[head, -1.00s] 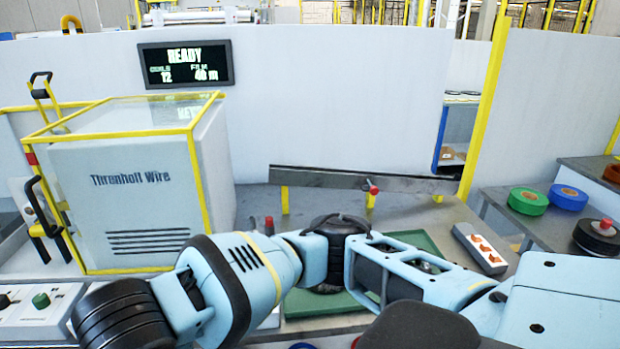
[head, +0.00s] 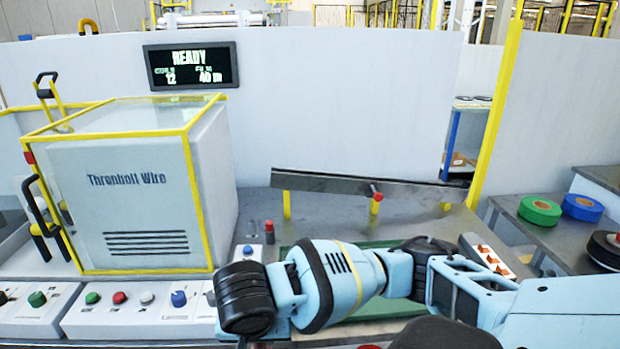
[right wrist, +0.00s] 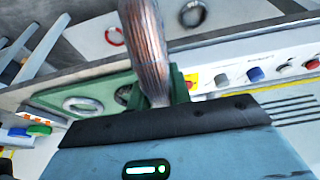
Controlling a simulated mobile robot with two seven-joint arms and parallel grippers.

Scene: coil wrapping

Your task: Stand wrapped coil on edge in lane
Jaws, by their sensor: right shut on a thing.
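In the right wrist view a brown, ribbed, glossy ring section, apparently the wrapped coil (right wrist: 147,38), stands out from the jaws of my right gripper (right wrist: 165,98). The gripper is shut on it. The coil runs up out of the picture, so its full outline is hidden. In the head view my right arm covers the gripper and the coil. A grey sloping rail (head: 330,184) on yellow posts stands at the back of the bench; I cannot tell whether it belongs to the lane. My left gripper is not in view.
The caged "Threnholl Wire" machine (head: 130,190) stands at the left, with button boxes (head: 125,305) in front. A green mat (head: 365,330) lies partly under my arm. An orange-switch box (head: 487,255) and green (head: 540,211) and blue (head: 583,208) rolls are at the right.

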